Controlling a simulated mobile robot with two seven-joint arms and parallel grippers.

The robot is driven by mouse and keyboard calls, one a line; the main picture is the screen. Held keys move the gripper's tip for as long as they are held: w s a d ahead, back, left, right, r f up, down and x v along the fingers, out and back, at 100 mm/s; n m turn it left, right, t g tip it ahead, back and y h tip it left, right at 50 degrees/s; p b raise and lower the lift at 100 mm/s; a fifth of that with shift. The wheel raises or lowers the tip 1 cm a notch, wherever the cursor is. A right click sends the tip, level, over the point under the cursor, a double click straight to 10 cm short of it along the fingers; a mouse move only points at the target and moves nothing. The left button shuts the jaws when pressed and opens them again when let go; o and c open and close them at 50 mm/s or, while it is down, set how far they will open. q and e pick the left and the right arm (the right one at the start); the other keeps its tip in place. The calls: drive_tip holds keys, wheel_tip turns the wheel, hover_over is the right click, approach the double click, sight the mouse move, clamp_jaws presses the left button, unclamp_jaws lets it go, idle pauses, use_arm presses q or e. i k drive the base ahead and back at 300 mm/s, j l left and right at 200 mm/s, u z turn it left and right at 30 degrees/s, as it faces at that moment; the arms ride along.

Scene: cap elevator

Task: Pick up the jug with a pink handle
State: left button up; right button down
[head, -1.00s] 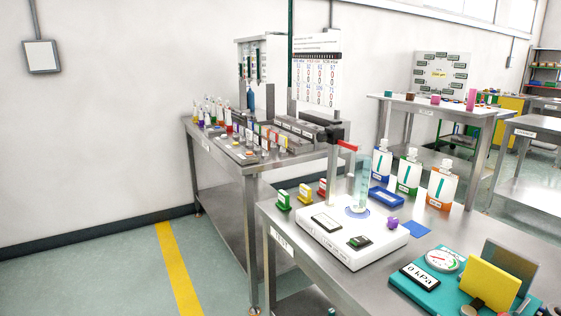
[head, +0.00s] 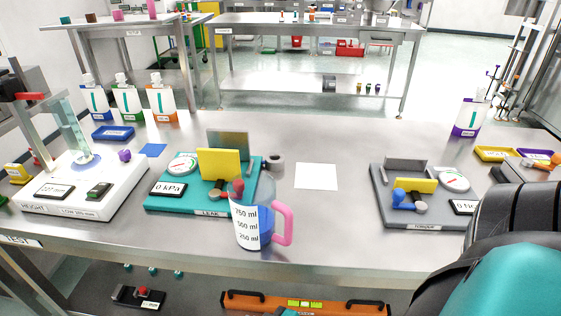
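The jug (head: 250,228) is clear with a white label reading 750, 500 and 250 ml and some blue on its side. Its pink handle (head: 288,224) points right. The jug stands upright near the front edge of the steel table (head: 330,225), just in front of the teal leak station. Neither of my grippers shows in the head view. A black and teal link of my arm fills the lower right corner and hides that part of the table.
The teal leak station (head: 170,202) is close behind and left of the jug. A white height station (head: 120,205) stands further left, a grey torque station (head: 415,216) to the right. A white sheet (head: 316,177) lies behind. The table right of the handle is clear.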

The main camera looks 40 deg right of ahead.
sight(251, 195)
drive_tip(key=l+z, duration=0.15)
drive_tip(key=z, duration=0.95)
drive_tip(key=i+j, duration=0.05)
drive_tip(key=j, duration=0.05)
